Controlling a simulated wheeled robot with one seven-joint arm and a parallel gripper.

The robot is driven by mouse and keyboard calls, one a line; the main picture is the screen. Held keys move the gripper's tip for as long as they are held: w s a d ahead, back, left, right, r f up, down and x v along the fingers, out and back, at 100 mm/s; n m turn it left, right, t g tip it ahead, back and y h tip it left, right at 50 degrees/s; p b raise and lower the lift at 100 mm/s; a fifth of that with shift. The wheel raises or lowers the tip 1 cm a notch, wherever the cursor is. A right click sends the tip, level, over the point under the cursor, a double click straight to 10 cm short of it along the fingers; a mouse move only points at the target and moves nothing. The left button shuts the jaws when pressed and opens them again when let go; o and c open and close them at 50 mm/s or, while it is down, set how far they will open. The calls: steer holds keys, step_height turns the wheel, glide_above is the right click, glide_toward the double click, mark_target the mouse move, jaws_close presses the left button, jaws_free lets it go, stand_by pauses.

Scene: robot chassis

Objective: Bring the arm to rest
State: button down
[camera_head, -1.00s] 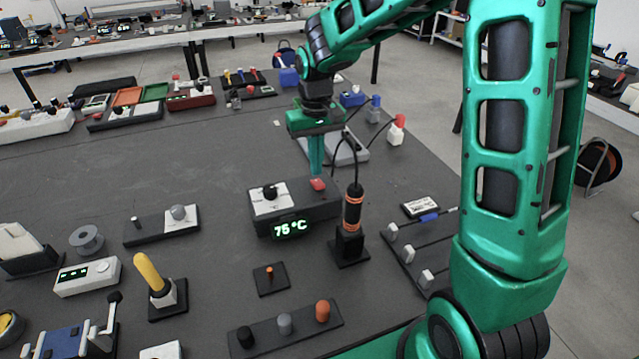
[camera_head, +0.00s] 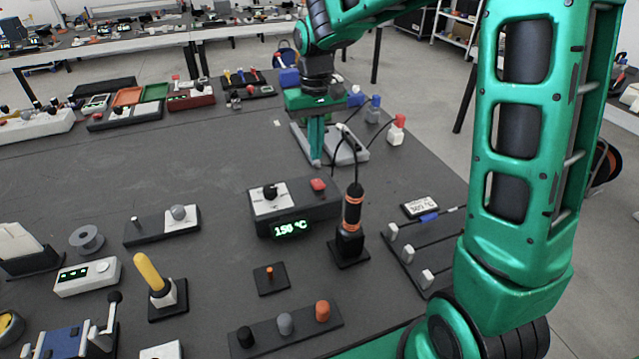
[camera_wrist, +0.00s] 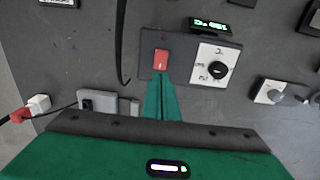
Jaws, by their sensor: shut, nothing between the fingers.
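My gripper (camera_head: 316,160) is shut and empty, pointing down above the dark table. In the head view it shows behind the soldering station (camera_head: 325,205), clear of its red button (camera_head: 318,184). In the wrist view the closed fingers (camera_wrist: 164,82) point toward the red switch (camera_wrist: 161,59), and a small gap seems to lie between them. The station's display (camera_head: 291,228) reads 150 °C in green. Its black knob (camera_head: 270,191) sits on a white dial plate.
The soldering iron (camera_head: 352,208) stands upright in its holder right of the station, with a looping black cable. A grey device (camera_head: 345,150) lies behind my gripper. Blue (camera_head: 374,108) and red-topped (camera_head: 397,130) plugs stand to the right.

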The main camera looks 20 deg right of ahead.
steer(key=s+d+r+m, duration=0.3)
steer(key=s+d, duration=1.1)
steer(key=s, duration=0.1)
steer(key=s+d+f+m, duration=0.1)
steer(key=s+d, duration=0.1)
steer(key=s, duration=0.6)
steer(key=s+d+f+m, duration=0.1)
steer(key=s+d+m, duration=0.1)
steer(key=s, duration=0.7)
steer(key=shift+s+f, duration=0.15)
steer(key=shift+s, duration=0.05)
steer(key=shift+w+f, duration=0.25)
steer(key=shift+w, duration=0.4)
